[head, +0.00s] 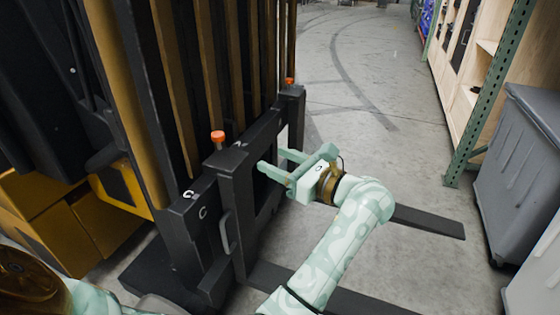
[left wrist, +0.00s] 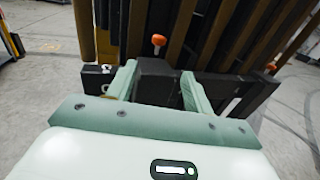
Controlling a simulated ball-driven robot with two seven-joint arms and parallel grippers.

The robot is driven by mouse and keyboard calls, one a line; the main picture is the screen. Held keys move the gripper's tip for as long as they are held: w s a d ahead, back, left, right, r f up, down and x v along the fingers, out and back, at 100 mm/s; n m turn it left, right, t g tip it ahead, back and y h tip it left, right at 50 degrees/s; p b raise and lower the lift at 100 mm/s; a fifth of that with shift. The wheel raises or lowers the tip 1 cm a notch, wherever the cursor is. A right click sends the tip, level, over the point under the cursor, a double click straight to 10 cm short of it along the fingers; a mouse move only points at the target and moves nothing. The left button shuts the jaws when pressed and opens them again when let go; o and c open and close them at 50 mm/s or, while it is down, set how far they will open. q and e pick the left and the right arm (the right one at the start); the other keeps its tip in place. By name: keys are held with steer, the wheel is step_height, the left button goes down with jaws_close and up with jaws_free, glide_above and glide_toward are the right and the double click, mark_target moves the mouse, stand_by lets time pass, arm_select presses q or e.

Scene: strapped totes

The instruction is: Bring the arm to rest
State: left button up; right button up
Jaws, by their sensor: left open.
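My left gripper (head: 272,160) is pale green and open, with its two fingers pointing left toward the black forklift carriage (head: 232,205). In the left wrist view the open fingers (left wrist: 158,70) appear on either side of a black post with an orange knob (left wrist: 158,40). The post seems to lie beyond the fingertips, and I cannot tell whether they touch it. Nothing is seen held. My left arm (head: 340,240) reaches up from the bottom of the head view, over the forks. My right gripper is not in view.
The forklift's yellow body (head: 60,215) fills the left side. Its black forks (head: 430,222) run low to the right. Grey bins (head: 520,170) and a green rack post (head: 490,95) stand at the right. Concrete floor (head: 370,60) is open at the back.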

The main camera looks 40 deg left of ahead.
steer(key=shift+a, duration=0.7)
